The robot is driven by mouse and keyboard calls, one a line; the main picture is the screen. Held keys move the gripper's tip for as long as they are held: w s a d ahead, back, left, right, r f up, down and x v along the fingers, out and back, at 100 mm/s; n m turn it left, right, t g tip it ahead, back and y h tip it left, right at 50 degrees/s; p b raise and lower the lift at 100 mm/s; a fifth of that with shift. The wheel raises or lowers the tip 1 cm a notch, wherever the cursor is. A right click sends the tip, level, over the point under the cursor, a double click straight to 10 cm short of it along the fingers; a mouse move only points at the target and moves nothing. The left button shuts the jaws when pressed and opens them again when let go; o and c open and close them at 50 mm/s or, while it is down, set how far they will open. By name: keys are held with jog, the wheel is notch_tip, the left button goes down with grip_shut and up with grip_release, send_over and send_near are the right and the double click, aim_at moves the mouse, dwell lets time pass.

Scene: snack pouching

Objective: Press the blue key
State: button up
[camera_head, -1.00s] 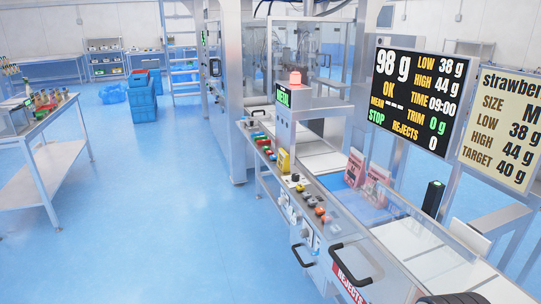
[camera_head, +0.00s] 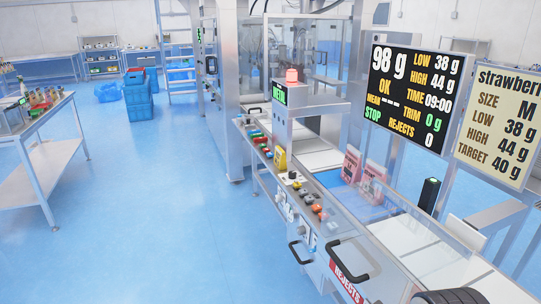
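Small coloured keys (camera_head: 259,140) sit in a row on the narrow ledge along the front of the packing machine, left of the metal post. Green, red and yellow ones show there. More round buttons (camera_head: 316,208), orange, red and grey, sit nearer on the same ledge. The keys are small, and I cannot surely pick out a blue one. My gripper is not in view. A black ribbed part at the bottom right edge may be part of my arm; I cannot tell.
A black display (camera_head: 408,97) reads 98 g, OK and STOP. A cream recipe board (camera_head: 500,125) hangs beside it. Pink pouches (camera_head: 351,163) stand on the conveyor. Black handles (camera_head: 300,252) jut from the machine front. Blue floor (camera_head: 150,200) is clear between the machine and the left table (camera_head: 50,160).

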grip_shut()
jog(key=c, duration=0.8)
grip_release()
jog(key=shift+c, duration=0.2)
